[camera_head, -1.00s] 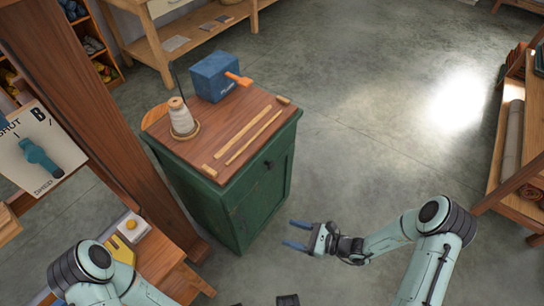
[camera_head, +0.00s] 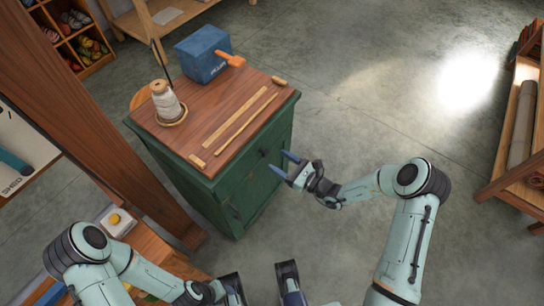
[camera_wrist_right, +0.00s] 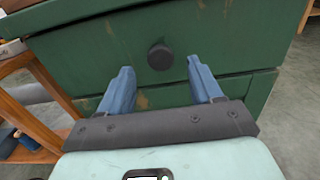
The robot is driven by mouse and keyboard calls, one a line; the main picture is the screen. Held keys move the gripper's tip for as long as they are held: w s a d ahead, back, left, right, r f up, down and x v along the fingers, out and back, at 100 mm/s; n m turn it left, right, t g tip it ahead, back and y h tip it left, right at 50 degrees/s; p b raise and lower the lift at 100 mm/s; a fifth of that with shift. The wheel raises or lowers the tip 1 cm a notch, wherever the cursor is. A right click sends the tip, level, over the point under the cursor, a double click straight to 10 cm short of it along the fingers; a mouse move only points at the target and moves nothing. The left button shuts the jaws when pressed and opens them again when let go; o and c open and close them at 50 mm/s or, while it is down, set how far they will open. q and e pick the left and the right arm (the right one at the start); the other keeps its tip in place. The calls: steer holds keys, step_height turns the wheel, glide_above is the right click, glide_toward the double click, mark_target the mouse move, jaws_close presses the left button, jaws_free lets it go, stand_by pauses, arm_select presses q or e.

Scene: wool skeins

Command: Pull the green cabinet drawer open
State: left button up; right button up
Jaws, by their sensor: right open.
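The green cabinet (camera_head: 222,200) has a wooden top, and its drawer (camera_wrist_right: 115,55) is shut. A dark round knob (camera_wrist_right: 160,56) sits on the drawer front; it also shows in the head view (camera_head: 263,153). My right gripper (camera_head: 284,163) is open and empty in front of the drawer. In the right wrist view its two blue fingers (camera_wrist_right: 160,80) point at the drawer front, with the knob beyond the tips and between them, apart from both.
On the cabinet top stand a blue box (camera_head: 204,55) with an orange handle, a white yarn cone (camera_head: 166,100) and wooden strips (camera_head: 240,118). A wooden post (camera_head: 100,110) rises at the left. A shelf (camera_head: 515,165) stands at the right. The floor between is clear.

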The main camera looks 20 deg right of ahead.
mark_target(268, 154)
arm_select(q)
steer(key=shift+w+a+f, duration=0.2)
steer(key=shift+w+f, duration=0.15)
steer(key=shift+w, duration=0.15)
arm_select(e)
steer(key=shift+x, duration=2)
jaws_close()
steer(key=shift+s+d, duration=0.25)
steer(key=shift+s, duration=0.1)
arm_select(q)
steer(key=shift+g, duration=0.4)
steer(key=s+r+p, duration=0.2)
steer(key=r+p, duration=0.2)
steer(key=p, duration=0.1)
steer(key=shift+s+d+r, duration=0.25)
steer(key=shift+s+r, duration=0.05)
steer(key=shift+s, duration=0.1)
arm_select(e)
steer(key=v, duration=2.1)
steer(key=shift+s+d, duration=0.2)
jaws_free()
